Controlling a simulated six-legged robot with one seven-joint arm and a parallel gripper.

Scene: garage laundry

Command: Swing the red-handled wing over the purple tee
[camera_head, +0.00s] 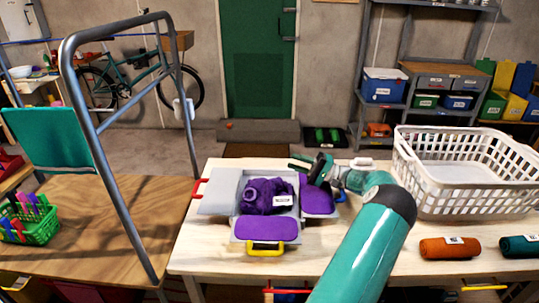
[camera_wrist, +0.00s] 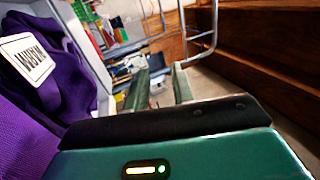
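The purple tee (camera_head: 268,196) lies bunched on the middle panel of a pale grey folding board, with a white label on it. It also shows at the left of the wrist view (camera_wrist: 62,75). The red-handled wing (camera_head: 218,201) lies flat and bare to the left of the tee, its red handle (camera_head: 199,189) at its outer left edge. My gripper (camera_head: 312,168) is above the board's back right, right of the tee and away from the red handle. In the wrist view its two fingers (camera_wrist: 160,88) are apart with nothing held between them.
The front wing has a yellow handle (camera_head: 265,249); flat purple patches cover the front and right wings. A white laundry basket (camera_head: 466,174) stands right on the table, with an orange roll (camera_head: 449,248) before it. A metal frame (camera_head: 122,180) rises at the left.

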